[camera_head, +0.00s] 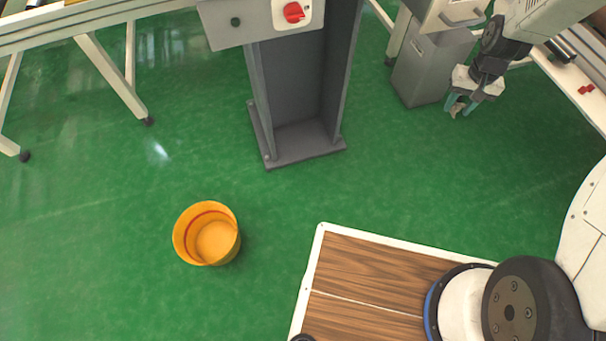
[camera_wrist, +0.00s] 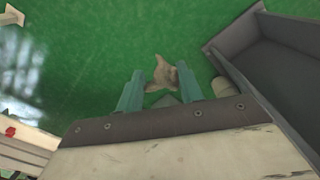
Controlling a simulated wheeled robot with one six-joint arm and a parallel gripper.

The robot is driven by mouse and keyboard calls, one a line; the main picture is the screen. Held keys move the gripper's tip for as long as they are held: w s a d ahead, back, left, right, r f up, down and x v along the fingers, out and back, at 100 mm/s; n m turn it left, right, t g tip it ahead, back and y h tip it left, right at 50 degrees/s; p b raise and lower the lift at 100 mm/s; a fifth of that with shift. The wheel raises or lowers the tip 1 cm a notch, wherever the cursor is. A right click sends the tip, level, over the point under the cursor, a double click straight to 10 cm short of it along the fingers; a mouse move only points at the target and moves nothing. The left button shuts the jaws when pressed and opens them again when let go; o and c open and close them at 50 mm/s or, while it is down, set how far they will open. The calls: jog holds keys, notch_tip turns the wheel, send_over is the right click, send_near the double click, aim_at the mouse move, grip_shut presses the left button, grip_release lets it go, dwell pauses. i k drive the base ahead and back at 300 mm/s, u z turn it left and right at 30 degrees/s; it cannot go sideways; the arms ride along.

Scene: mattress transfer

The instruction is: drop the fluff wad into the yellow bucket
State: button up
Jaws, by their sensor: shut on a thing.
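The yellow bucket (camera_head: 190,248) stands upright on the green floor at the left of the head view. I see no wad inside it. My gripper (camera_head: 463,107) is at the upper right of the head view, far to the right of the bucket and above the floor. Its teal fingers are shut on the fluff wad (camera_head: 456,109), a small tan-brown scrap. In the wrist view the fluff wad (camera_wrist: 164,73) shows between and beyond the fingertips of my gripper (camera_wrist: 160,88). The bucket cannot be made out in the wrist view.
A grey metal stand (camera_head: 300,142) with a red switch rises between bucket and gripper. A grey bin (camera_head: 425,75) is just left of my gripper. A table (camera_head: 100,10) with slanted legs is at the upper left. The floor around the bucket is clear.

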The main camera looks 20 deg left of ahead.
aim_at(220, 239)
jog(key=u, duration=1.8)
jog(key=k, duration=0.7)
jog(key=z, duration=0.55)
jog(key=k, duration=0.5)
jog(key=u, duration=0.65)
jog(key=i, duration=0.6)
jog(key=u, duration=0.45)
jog(key=i, duration=1.15)
jog(key=z, duration=0.65)
